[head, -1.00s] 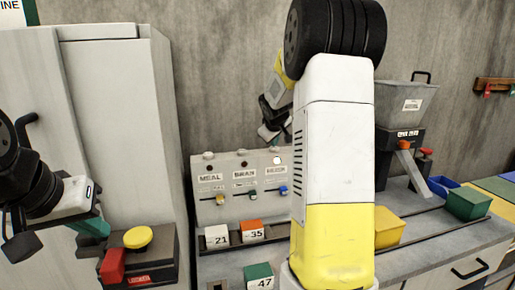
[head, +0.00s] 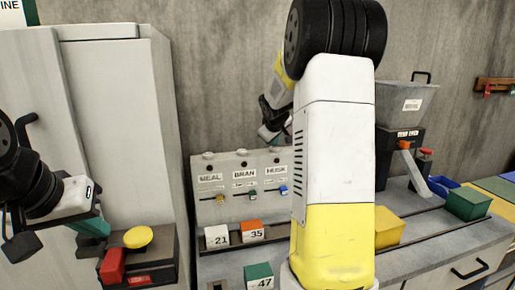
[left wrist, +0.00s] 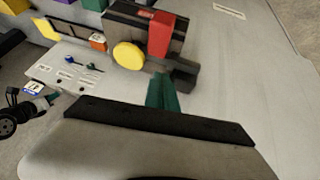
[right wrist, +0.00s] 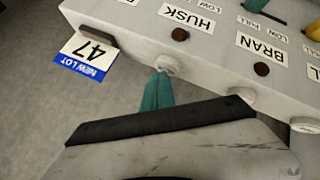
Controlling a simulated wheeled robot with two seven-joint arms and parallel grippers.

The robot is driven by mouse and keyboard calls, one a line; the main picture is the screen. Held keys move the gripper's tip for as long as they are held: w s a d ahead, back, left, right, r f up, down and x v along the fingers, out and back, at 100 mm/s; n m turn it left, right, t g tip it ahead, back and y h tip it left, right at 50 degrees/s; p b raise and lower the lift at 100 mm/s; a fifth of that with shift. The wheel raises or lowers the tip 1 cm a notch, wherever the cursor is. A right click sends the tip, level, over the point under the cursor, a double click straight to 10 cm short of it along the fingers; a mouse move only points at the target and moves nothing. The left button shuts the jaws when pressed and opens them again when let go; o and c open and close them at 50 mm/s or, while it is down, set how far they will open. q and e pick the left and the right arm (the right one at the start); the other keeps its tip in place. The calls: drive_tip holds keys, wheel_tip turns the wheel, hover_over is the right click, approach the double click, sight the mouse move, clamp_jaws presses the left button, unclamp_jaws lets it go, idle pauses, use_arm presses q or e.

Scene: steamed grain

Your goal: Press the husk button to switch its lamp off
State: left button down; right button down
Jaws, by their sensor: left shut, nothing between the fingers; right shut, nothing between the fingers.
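The grey control panel (head: 228,190) has MEAL, BRAN and HUSK columns, each with a lamp and a slider. The husk button (right wrist: 167,65) is a round pale knob on the panel's top edge. My right gripper (right wrist: 157,92) is shut and empty, its teal tips at the husk button and seemingly touching it. The right gripper (head: 270,136) also shows above the panel in the head view, partly behind my arm. The husk lamp (right wrist: 180,34) is dark brown, unlit. The bran lamp (right wrist: 262,69) is also dark. My left gripper (head: 94,228) is shut and empty, beside the yellow-button box.
A box with a yellow button (head: 138,237) and a red part (head: 112,266) stands below the left gripper. Numbered blocks, including an orange one (head: 251,230), sit before the panel. A yellow bin (head: 388,226) and hopper (head: 405,105) stand right. A 47 card (right wrist: 88,54) hangs by the panel.

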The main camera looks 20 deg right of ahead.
sight(274, 149)
drive_tip(key=shift+r, duration=3.05)
drive_tip(key=shift+s+a+r, duration=0.1)
drive_tip(key=shift+s, duration=0.1)
drive_tip(key=s+a+f+m+y, duration=0.1)
drive_tip(key=s+a+y, duration=0.1)
drive_tip(key=s+a, duration=0.4)
drive_tip(key=s+a+f+m+g+y, duration=0.1)
drive_tip(key=s+a, duration=0.5)
drive_tip(key=s, duration=1.1)
drive_tip(key=s+a+f+m+g+y, duration=0.1)
drive_tip(key=s+a, duration=0.5)
drive_tip(key=s, duration=0.6)
drive_tip(key=shift+a+f+m+y, duration=0.4)
drive_tip(key=shift+f+y, duration=0.15)
drive_tip(key=shift+y, duration=0.25)
